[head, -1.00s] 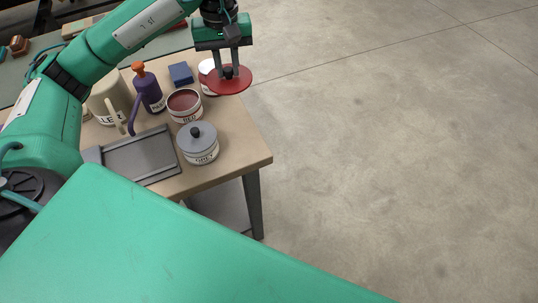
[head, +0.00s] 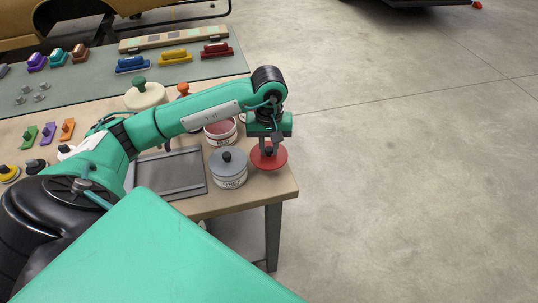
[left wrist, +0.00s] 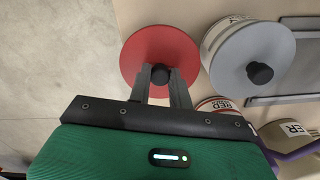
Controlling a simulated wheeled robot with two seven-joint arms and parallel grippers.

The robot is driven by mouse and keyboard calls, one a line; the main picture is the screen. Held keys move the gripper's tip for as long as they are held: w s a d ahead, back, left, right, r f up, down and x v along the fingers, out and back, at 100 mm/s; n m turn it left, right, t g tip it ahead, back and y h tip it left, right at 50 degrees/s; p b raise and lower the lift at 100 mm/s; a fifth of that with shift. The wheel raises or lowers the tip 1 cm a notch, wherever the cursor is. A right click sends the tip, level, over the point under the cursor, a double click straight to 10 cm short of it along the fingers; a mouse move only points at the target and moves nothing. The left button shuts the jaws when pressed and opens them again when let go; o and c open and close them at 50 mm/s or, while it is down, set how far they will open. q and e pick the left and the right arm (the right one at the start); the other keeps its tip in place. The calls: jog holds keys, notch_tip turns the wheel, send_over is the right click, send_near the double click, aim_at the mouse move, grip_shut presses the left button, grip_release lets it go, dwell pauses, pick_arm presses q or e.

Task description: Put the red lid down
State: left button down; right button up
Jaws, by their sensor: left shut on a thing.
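The red lid (head: 277,160) is a flat disc with a dark knob, near the front right corner of the table. It also shows in the left wrist view (left wrist: 145,48). My left gripper (head: 268,148) points down over it and is shut on its knob, fingers on both sides (left wrist: 160,78). I cannot tell whether the lid touches the tabletop. The red pot (head: 220,138) stands uncovered behind and left of the lid, partly hidden by my arm. My right gripper is not in view.
A grey pot with its lid on (head: 228,171) stands close to the left of the red lid. A grey tray (head: 172,182) lies further left. The table edge (head: 285,192) is just right of the lid. Bottles and a cream pot (head: 146,96) stand behind.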

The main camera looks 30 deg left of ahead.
aim_at(269, 156)
pick_arm(q)
jog(key=shift+f, duration=0.95)
notch_tip(269, 156, down, 2)
jog(key=shift+f+p, duration=0.2)
jog(key=shift+p, duration=0.15)
jog(key=shift+f, duration=0.3)
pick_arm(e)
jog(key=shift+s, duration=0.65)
pick_arm(q)
jog(key=shift+f, duration=0.15)
jog(key=c, duration=1.3)
grip_release()
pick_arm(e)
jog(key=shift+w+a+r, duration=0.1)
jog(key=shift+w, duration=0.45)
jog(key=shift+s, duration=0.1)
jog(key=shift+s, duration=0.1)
